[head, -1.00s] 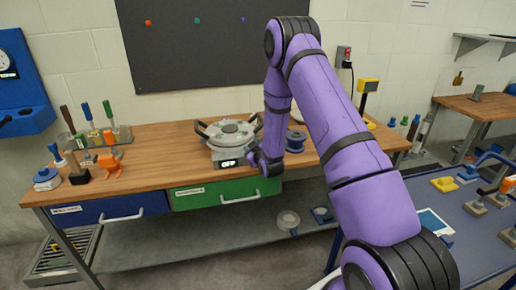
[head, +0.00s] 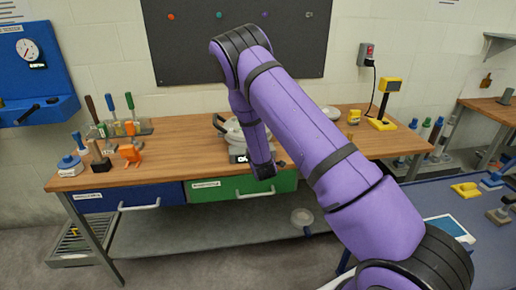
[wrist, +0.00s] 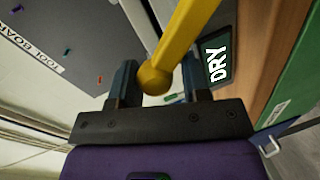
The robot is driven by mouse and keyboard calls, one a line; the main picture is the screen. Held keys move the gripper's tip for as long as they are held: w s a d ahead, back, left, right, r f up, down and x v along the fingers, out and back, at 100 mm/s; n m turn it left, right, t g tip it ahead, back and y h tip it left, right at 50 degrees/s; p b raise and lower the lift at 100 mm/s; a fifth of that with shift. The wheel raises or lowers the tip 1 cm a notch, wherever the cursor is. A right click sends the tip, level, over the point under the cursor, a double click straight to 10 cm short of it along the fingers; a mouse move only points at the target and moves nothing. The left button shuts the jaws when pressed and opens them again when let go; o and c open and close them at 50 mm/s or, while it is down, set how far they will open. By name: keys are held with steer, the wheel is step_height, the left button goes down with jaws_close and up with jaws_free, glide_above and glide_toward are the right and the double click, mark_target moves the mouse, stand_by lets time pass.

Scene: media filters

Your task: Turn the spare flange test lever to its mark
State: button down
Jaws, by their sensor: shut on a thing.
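A yellow lever (wrist: 181,38) with a round ball end crosses the wrist view, between my two fingers. My gripper (wrist: 155,85) is shut on it near the ball. In the head view my gripper (head: 263,172) is at the bench's front edge, in front of a pale round device (head: 230,130) with handles, partly hidden by my arm.
The wooden bench (head: 180,150) has a blue drawer (head: 130,196) and a green drawer (head: 225,190) below its front edge. A tool rack (head: 125,130) and an orange piece (head: 130,154) stand at left. A yellow-topped post (head: 388,88) stands at right. The bench between rack and device is clear.

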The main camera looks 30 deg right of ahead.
stand_by(0.3)
steer(key=c, duration=0.8)
jaws_free()
steer(key=shift+f, duration=0.1)
steer(key=shift+o, duration=0.2)
steer(key=v, duration=1)
steer(key=shift+s, duration=0.35)
steer(key=shift+a, duration=0.1)
steer(key=shift+r, duration=0.2)
